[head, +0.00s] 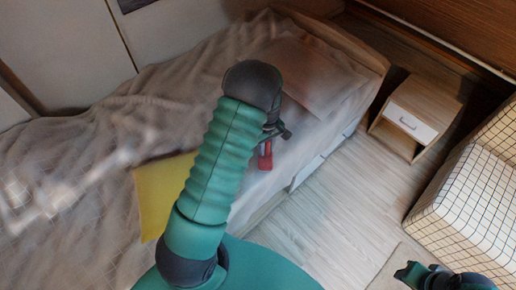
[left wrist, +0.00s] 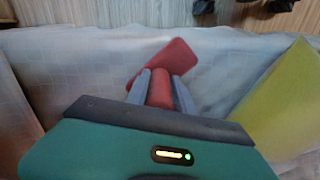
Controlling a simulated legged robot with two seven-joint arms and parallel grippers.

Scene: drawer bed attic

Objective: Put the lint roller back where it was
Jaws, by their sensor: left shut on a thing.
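The red lint roller (head: 265,157) shows in the head view just beneath my left gripper (head: 275,131), over the near edge of the bed (head: 110,130). In the left wrist view, my left gripper (left wrist: 160,90) has its two grey fingers shut on either side of the red lint roller (left wrist: 172,56). One part of the roller sticks out past the fingertips. My left arm hides part of the bed in the head view. Part of my right arm, dark and green, shows at the bottom right of the head view; its fingers are not clear.
A yellow flat item (head: 152,195) lies on the bed beside my left arm. A small nightstand (head: 418,112) with a white drawer stands right of the bed. A checked piece of furniture (head: 485,190) is at the right. The wooden floor (head: 335,205) between is clear.

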